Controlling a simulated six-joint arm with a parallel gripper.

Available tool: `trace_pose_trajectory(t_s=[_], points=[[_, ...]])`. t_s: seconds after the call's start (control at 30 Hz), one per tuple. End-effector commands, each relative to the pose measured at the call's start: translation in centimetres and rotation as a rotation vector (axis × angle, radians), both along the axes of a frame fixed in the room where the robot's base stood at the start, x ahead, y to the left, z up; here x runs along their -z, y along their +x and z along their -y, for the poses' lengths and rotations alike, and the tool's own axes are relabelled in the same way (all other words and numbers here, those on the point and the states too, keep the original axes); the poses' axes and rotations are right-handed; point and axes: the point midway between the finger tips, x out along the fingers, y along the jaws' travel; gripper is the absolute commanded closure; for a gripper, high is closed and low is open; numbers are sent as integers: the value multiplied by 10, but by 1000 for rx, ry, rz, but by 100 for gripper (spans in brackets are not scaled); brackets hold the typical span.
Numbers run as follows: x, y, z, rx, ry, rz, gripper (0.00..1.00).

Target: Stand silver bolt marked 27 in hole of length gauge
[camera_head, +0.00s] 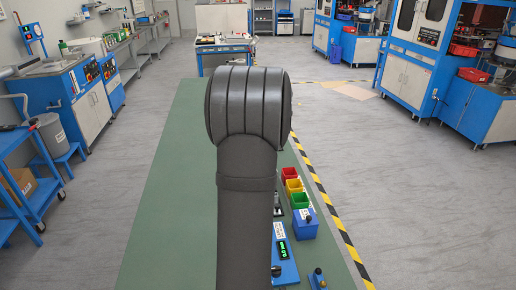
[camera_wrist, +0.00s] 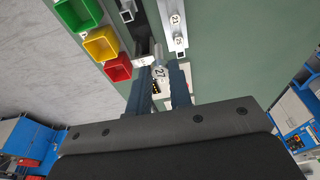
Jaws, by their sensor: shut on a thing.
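The silver bolt marked 27 (camera_wrist: 161,73) shows in the wrist view between the fingertips of my gripper (camera_wrist: 163,68), which is shut on it. Its lower part is hidden by the fingers. Beyond it lies a pale narrow strip (camera_wrist: 167,14) with round tags reading 21 and 25. A dark block (camera_wrist: 142,42) with a small white label stands left of the strip. I cannot tell for certain which of these is the length gauge, and no hole is clear. In the head view my arm hides the gripper and the bolt.
Red (camera_head: 289,173), yellow (camera_head: 294,186) and green (camera_head: 300,201) bins line the right edge of the green table (camera_head: 170,220). A blue box (camera_head: 305,226) and a blue device with a green display (camera_head: 284,252) stand nearer. The table's left side is clear.

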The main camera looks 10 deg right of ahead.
Motion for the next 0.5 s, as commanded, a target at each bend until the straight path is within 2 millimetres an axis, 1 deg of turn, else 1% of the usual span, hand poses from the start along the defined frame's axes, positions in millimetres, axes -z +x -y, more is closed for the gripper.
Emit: trace_pose_trajectory(t_s=[0.03,0.2,0.33,0.4,0.5], points=[[-2,-19,-1,1,0,0,99],[1,-73,-6,2,-1,-1,99],[4,-106,-9,2,-2,-1,99],[6,-118,-11,2,-2,0,99],[8,-130,-13,3,-1,-1,99]])
